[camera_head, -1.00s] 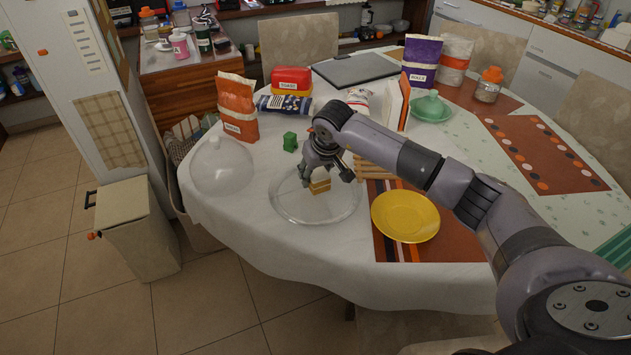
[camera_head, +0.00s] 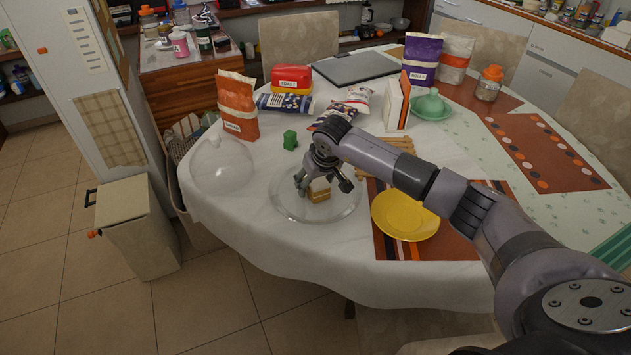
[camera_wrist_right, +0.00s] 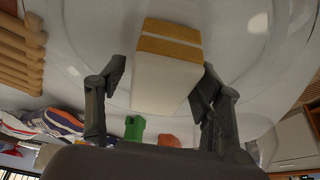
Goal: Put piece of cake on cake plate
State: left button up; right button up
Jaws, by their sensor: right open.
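The piece of cake (camera_head: 319,191), with brown and pale layers, sits on the clear glass cake plate (camera_head: 286,206) near the table's front left edge. My right gripper (camera_head: 322,187) is just above and behind the cake, with its fingers spread. In the right wrist view the cake (camera_wrist_right: 168,68) lies between and just beyond the two open fingertips of the right gripper (camera_wrist_right: 160,85), with white cream on the near face. The left gripper is not in view.
A clear glass dome (camera_head: 222,167) stands left of the plate. A yellow plate (camera_head: 405,215) lies to the right on a striped mat. A small green object (camera_head: 290,140), an orange bag (camera_head: 238,106) and breadstick-like sticks (camera_head: 393,146) are behind. White cloth is clear in front.

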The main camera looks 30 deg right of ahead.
jog(key=shift+r, duration=0.1)
jog(key=shift+r, duration=0.2)
jog(key=b+v, duration=0.1)
jog(key=v, duration=1)
jog(key=shift+s+r, duration=0.25)
jog(key=shift+r, duration=0.05)
jog(key=s+a+b, duration=0.2)
jog(key=s+a, duration=0.5)
jog(key=s, duration=0.7)
jog(key=shift+a, duration=0.2)
jog(key=shift+s, duration=0.1)
